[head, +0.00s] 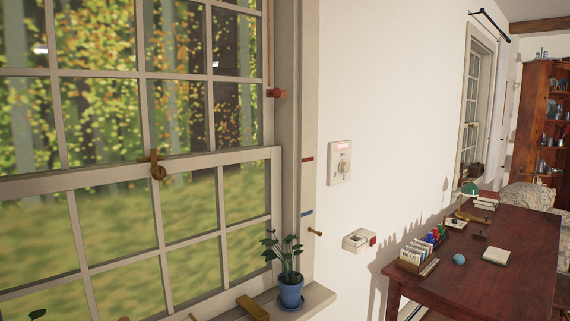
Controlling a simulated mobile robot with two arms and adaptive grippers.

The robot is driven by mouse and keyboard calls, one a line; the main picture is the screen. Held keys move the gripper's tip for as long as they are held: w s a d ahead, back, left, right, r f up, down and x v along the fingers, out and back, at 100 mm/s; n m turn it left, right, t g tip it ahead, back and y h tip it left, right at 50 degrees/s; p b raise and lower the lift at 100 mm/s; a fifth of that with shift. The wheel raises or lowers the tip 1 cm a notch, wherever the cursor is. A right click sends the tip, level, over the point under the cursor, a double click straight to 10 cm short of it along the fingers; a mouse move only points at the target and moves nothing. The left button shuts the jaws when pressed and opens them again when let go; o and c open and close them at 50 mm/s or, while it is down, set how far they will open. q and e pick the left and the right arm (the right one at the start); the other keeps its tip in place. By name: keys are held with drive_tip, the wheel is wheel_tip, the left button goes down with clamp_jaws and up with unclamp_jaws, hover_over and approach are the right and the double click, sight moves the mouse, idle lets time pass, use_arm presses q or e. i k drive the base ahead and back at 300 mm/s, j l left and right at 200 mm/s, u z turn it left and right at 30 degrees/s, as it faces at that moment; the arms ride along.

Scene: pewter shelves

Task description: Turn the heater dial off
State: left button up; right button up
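A pale wall panel (340,162) is mounted on the white wall just right of the window frame. It has a round cream dial (344,168) and a small lit pinkish-red strip above it. The dial's markings and exact setting are too small to read. Nothing touches the panel or the dial. Neither of my grippers shows in the head view.
A white wall box (359,240) with a red part sits below the panel. A potted plant (290,290) stands on the window sill (318,297). A dark red desk (520,234) with several small items is at right. Wall around the panel is clear.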

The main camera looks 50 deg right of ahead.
sight(343, 166)
drive_tip(key=k+l+u, duration=0.1)
drive_tip(key=l, duration=0.3)
drive_tip(key=k+l+u, duration=0.15)
drive_tip(key=l, duration=0.3)
drive_tip(key=k+l+u, duration=0.1)
drive_tip(key=l, duration=0.3)
drive_tip(key=k+l+u, duration=0.15)
drive_tip(key=l, duration=0.2)
drive_tip(key=k+l+u, duration=0.1)
drive_tip(key=l, duration=0.3)
drive_tip(key=k+l+u, duration=0.1)
drive_tip(key=k+l, duration=0.2)
